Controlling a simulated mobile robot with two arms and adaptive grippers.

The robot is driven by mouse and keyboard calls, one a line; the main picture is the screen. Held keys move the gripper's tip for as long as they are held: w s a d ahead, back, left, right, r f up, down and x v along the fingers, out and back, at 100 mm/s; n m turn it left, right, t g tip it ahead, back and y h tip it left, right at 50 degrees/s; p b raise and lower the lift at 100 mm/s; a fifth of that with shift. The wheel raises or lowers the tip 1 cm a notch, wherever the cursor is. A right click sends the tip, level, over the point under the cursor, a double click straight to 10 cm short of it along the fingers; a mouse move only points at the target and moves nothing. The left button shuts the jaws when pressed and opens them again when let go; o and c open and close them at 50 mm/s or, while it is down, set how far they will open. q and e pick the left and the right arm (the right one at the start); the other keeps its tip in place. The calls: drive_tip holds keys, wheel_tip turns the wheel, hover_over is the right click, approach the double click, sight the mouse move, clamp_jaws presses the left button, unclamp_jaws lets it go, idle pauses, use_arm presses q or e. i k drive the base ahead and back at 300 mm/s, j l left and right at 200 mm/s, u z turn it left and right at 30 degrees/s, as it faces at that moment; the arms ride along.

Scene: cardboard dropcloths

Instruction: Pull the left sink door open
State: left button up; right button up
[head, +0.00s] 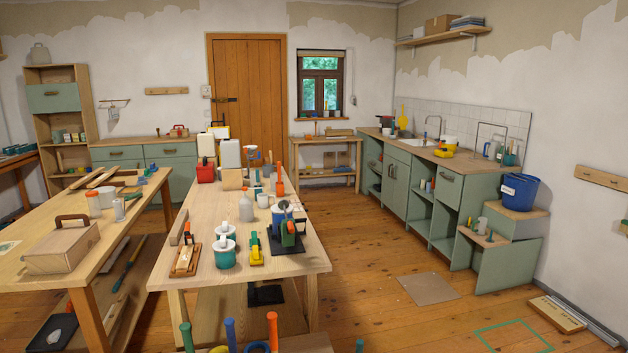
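The sink (418,142) is set in the wooden counter along the right wall, with a tap above it. Below it is a pair of grey-green doors with handles near where they meet. The left sink door (387,182) looks shut, beside an open-shelved section on its left. The right sink door (402,192) also looks shut. The doors are far from the camera and small. Neither of my grippers shows in the head view.
A long workbench (300,262) crowded with tools and pots stands between the camera and the sink cabinets. Wooden floor lies open between them, with a flat brown sheet (428,289) on it. A blue bucket (519,191) stands at the cabinet row's near end.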

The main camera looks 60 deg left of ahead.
sight(390, 162)
drive_tip(key=u, duration=1.55)
drive_tip(key=i+l+z, duration=0.3)
drive_tip(key=i+z, duration=0.35)
drive_tip(key=i+l+z, duration=0.15)
drive_tip(key=i+z, duration=0.2)
drive_tip(key=i, duration=0.15)
drive_tip(key=i+z, duration=0.35)
drive_tip(key=i, duration=0.15)
drive_tip(key=i+u, duration=0.4)
drive_tip(key=i+l+u, duration=0.25)
drive_tip(key=i+u, duration=0.15)
drive_tip(key=i, duration=0.2)
drive_tip(key=i+j+u, duration=0.2)
drive_tip(key=i+u, duration=0.65)
drive_tip(key=i+l+u, duration=0.1)
drive_tip(key=i+u, duration=0.5)
drive_tip(key=i, duration=2.45)
